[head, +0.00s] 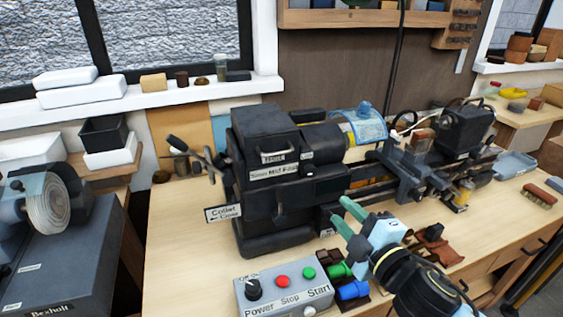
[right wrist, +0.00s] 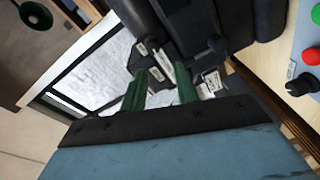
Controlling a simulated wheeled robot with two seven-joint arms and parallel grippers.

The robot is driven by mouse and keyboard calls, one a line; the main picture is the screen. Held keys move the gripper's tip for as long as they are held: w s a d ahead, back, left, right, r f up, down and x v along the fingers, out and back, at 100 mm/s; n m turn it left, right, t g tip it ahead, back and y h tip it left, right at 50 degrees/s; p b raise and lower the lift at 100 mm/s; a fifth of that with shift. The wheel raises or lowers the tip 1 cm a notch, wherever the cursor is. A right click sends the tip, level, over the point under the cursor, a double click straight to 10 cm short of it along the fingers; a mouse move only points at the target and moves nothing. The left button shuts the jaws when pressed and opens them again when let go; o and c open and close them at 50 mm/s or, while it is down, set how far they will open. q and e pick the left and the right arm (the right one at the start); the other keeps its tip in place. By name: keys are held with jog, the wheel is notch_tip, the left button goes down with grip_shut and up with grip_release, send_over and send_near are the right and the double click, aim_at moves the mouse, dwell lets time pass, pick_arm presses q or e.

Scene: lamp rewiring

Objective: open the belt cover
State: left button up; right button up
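The lathe's black boxy headstock housing (head: 262,150) stands on the bench left of centre in the head view. Its upper part has a raised lid and a label on the front. I cannot tell which panel is the belt cover, and no panel looks swung open. My right gripper (head: 343,213) is in front of the housing's lower right side, its green fingers apart and empty. In the right wrist view the same open fingers (right wrist: 160,88) point at dark machine parts with small white labels. Contact is not clear. My left gripper is not in view.
A grey control box (head: 285,289) with a knob and red and green buttons sits at the bench front. Green and blue small items (head: 352,290) lie beside it. A "Collet" sign (head: 223,212) sticks out left of the housing. A grinder (head: 48,205) stands at far left.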

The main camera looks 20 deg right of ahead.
jog(key=a+r+n+y, duration=0.4)
jog(key=r+n+y, duration=0.2)
jog(key=n, duration=0.2)
jog(key=p, duration=0.4)
send_near(281, 158)
jog(key=shift+t, duration=0.3)
jog(key=w+a+r, duration=0.1)
jog(key=a, duration=0.1)
jog(key=w+a+r, duration=0.1)
jog(key=w+r, duration=0.1)
jog(key=w+a+r, duration=0.1)
jog(key=a, duration=0.1)
jog(key=shift+w+a+r, duration=0.15)
jog(key=shift+w+a, duration=0.05)
jog(key=shift+a, duration=0.1)
grip_shut()
